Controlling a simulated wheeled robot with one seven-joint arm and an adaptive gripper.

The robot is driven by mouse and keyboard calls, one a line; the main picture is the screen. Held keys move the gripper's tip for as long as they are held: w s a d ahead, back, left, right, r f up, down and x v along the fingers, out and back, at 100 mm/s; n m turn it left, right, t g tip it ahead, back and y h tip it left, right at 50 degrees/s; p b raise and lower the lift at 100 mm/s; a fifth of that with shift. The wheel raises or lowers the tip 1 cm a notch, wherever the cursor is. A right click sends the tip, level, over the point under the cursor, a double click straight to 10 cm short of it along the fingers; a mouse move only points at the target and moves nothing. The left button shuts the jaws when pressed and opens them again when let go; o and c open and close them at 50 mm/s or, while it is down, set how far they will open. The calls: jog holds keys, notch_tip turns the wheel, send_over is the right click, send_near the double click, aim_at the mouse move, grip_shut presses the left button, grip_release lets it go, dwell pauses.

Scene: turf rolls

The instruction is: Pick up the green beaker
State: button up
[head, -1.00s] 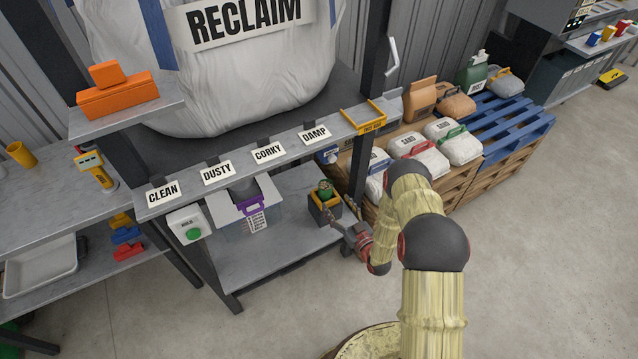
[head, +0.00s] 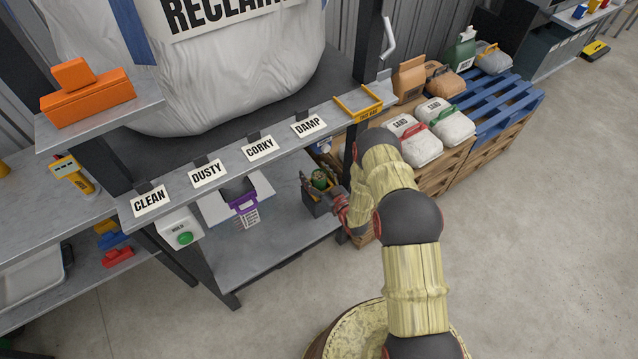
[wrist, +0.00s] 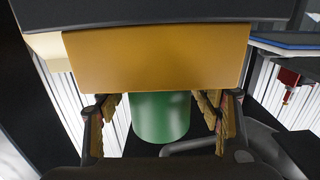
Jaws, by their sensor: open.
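The green beaker (wrist: 160,118) shows in the wrist view as a green cylinder between the fingers of my gripper (wrist: 162,122). The fingers are open, with a gap visible on both sides of it. A broad yellow panel (wrist: 155,60) hides its other end. Whether a finger touches the beaker, I cannot tell.
The lower shelf (head: 270,250) lies under a counter edge with labels. A rack post (head: 350,170) stands close to my arm. A purple-fronted container (head: 243,203) is left of the box. Pallets with bags (head: 445,120) are at right; the floor there is clear.

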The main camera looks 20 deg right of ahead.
jog(key=shift+w+a, duration=0.15)
jog(key=shift+w, duration=0.4)
jog(key=shift+c, duration=0.4)
jog(key=c, duration=1.4)
jog(key=shift+c, duration=1.1)
grip_shut()
